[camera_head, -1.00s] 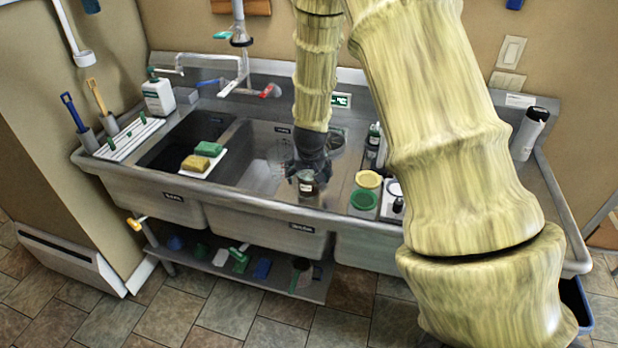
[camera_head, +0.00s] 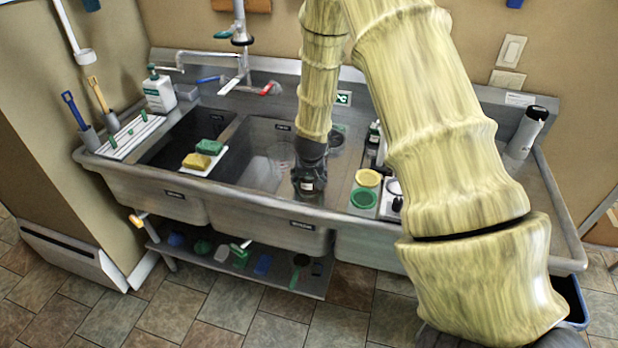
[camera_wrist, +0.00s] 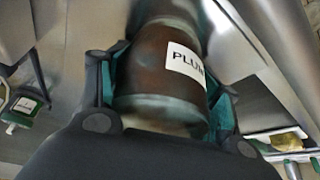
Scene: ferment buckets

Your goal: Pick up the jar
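The jar (camera_wrist: 155,75) is dark brown with a white label reading "PLU…", its end cut off. In the wrist view it fills the space between the two fingers of my gripper (camera_wrist: 170,95). The teal pads flank the jar closely on both sides; I cannot tell whether both press on it. In the head view my gripper (camera_head: 308,178) is down over the jar (camera_head: 307,187) at the front of the middle sink basin, hiding most of it. I cannot tell whether the jar is lifted.
The sink rim (camera_head: 250,203) runs in front.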

